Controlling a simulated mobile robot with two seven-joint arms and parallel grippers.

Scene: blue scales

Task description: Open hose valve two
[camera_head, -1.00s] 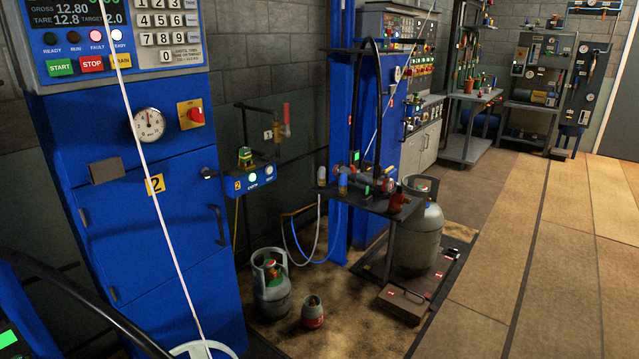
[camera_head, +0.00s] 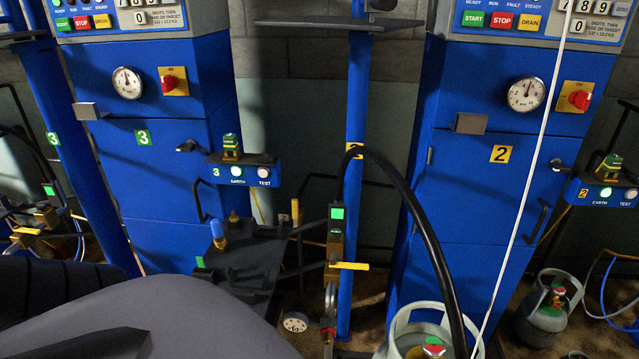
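In the head view a yellow lever (camera_head: 350,266) sticks out to the right from a brass valve body (camera_head: 334,248). The lever lies about level, crosswise to the upright body. A lit green square (camera_head: 337,213) is just above it. The valve is in front of a blue post (camera_head: 355,90) with a yellow tag 2 (camera_head: 354,150). A black hose (camera_head: 412,205) arcs from near this post to the lower right. Neither of my grippers can be made out. A large grey shape, probably part of my arm or body, fills the lower left.
A dark rack-like stand (camera_head: 255,260) is left of the valve. A gas cylinder (camera_head: 432,335) stands below right, partly cut off. Blue cabinets marked 3 (camera_head: 160,190) and 2 (camera_head: 480,200) stand behind. A grey cylinder (camera_head: 545,310) is on the floor at right.

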